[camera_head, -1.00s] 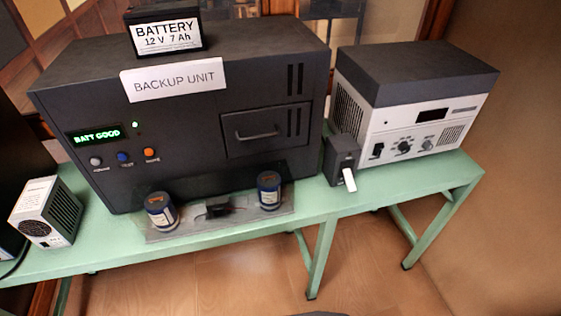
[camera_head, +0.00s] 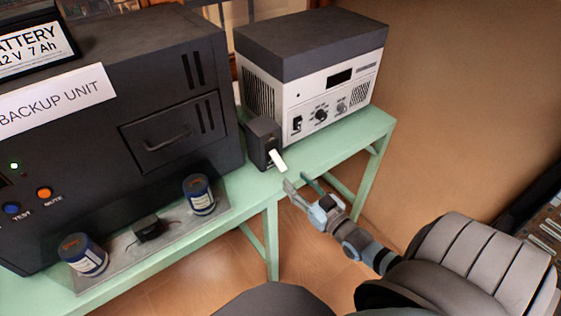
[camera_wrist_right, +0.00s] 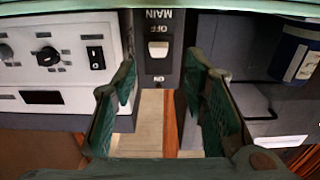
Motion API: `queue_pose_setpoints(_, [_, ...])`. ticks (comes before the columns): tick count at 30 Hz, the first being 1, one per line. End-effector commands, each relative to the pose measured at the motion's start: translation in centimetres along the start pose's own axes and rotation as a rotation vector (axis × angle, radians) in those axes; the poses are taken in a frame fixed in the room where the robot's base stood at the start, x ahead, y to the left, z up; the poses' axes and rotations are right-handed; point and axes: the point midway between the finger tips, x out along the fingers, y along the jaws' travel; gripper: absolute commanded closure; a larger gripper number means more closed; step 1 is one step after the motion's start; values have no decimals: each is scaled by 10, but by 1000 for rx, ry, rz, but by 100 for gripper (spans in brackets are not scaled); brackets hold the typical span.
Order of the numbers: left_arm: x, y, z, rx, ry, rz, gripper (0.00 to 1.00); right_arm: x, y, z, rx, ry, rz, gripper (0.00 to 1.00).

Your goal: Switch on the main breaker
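The main breaker is a small dark box (camera_head: 262,142) on the green bench, between the backup unit and the grey-and-white device. Its white lever (camera_head: 278,160) sticks out and slopes down in the head view. In the right wrist view the breaker face is upside down, with MAIN, OFF and ON lettering around the lever (camera_wrist_right: 158,50); the lever sits close to OFF. My right gripper (camera_head: 297,182) is open and empty, just in front of and below the lever, apart from it. In the wrist view its fingers flank the breaker. My left gripper is not in view.
The backup unit (camera_head: 110,110) stands left of the breaker, the grey-and-white device (camera_head: 315,95) right. Blue cans (camera_head: 199,196) and a small black part (camera_head: 148,228) sit on a tray at the front. The bench (camera_head: 330,150) has bare room right of the breaker.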

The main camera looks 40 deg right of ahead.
Motion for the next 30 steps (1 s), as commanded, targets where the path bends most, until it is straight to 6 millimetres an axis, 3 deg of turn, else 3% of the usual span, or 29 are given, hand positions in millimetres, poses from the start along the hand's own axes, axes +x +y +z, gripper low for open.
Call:
queue_pose_setpoints(3, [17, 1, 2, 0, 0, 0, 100, 35, 0, 4, 0, 5, 2, 60])
queue_pose_setpoints(9, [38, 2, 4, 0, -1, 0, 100, 75, 1, 7, 0, 0, 1, 60])
queue_pose_setpoints(13, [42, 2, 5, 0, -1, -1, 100, 87, 1, 5, 0, -3, 2, 60])
queue_pose_setpoints(21, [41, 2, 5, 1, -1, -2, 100, 89, 1, 2, 0, -4, 3, 60])
queue_pose_setpoints(28, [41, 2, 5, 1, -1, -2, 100, 89, 1, 2, 0, -4, 3, 97])
queue_pose_setpoints(30, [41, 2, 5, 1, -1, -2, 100, 89, 1, 2, 0, -4, 3, 100])
